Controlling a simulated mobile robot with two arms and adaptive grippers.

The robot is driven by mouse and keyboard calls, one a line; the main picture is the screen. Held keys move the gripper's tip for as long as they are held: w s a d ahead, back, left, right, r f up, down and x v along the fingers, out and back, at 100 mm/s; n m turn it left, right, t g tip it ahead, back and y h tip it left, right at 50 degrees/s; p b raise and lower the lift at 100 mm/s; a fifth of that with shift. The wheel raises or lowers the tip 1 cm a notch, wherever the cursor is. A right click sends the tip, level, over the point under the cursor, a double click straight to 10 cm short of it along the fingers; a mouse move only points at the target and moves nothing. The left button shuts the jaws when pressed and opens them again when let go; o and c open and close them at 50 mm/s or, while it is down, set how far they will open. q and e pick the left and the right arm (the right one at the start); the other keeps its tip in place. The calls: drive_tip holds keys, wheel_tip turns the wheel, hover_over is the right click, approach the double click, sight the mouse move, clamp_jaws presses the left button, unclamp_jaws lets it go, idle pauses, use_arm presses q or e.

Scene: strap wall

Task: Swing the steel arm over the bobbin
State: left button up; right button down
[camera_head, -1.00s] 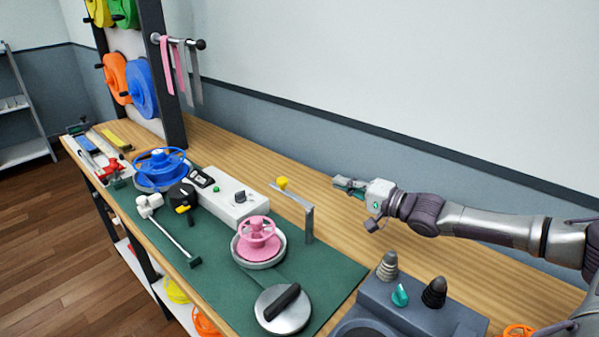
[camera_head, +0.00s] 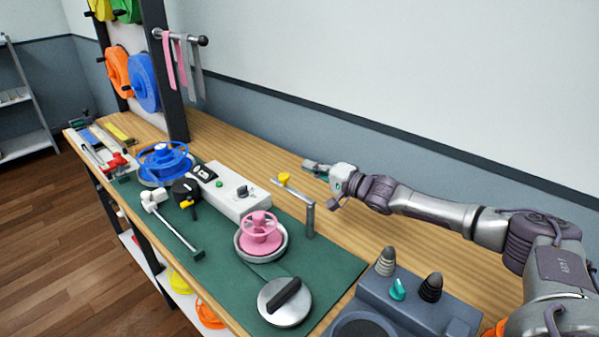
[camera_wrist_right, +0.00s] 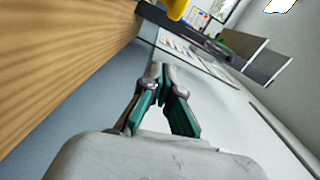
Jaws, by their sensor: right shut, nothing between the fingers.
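The steel arm (camera_head: 297,192) sits on an upright steel post at the back edge of the green mat. It points back-left, away from the bobbin, with a yellow knob (camera_head: 284,178) at its free end. The pink bobbin (camera_head: 261,232) stands in a round grey dish in front of the post, uncovered by the arm. My right gripper (camera_head: 308,164) is shut and empty, just behind and right of the knob and apart from it. In the right wrist view its fingertips (camera_wrist_right: 160,76) meet, and the yellow knob (camera_wrist_right: 177,8) shows at the top edge. My left gripper is out of view.
A white control box (camera_head: 228,190) lies left of the arm. A blue spool (camera_head: 163,162) stands farther left. A round steel plate with a black handle (camera_head: 285,302) is at the front. A dark grey block (camera_head: 405,302) with cones stands right. Bare wood lies behind the mat.

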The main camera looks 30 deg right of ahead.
drive_tip(key=a, duration=0.4)
drive_tip(key=shift+s+f+p, duration=0.25)
drive_tip(key=shift+f+p, duration=0.05)
drive_tip(key=shift+f, duration=0.05)
